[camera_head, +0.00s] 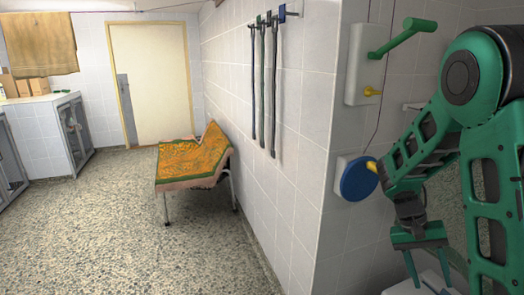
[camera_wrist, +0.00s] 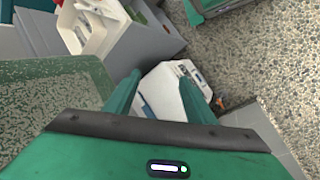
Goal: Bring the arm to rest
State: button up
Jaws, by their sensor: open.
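My arm is green and fills the right side of the head view. My gripper (camera_head: 428,270) hangs at its end, pointing down, low in the picture. In the wrist view, my gripper (camera_wrist: 160,100) shows two green fingers spread apart with nothing between them. Below and beyond the fingertips is a white box-like object (camera_wrist: 165,80), apart from the fingers. What the gripper hangs over is mostly hidden behind the arm in the head view.
A tiled wall corner (camera_head: 318,200) stands left of my arm, with a blue disc (camera_head: 357,179) and a green-handled wall box (camera_head: 362,65). A chair with an orange towel (camera_head: 190,160) stands by the wall. The speckled floor (camera_head: 130,225) is clear at left.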

jog(key=s+a+r+t+y, duration=0.2)
jog(key=s+r, duration=0.3)
jog(key=s, duration=0.5)
jog(key=s+a+r+t+y, duration=0.1)
jog(key=s+r, duration=0.4)
jog(key=s, duration=0.5)
jog(key=shift+s+a+r+t+y, duration=0.4)
jog(key=shift+t+y, duration=0.1)
jog(key=shift+y, duration=0.2)
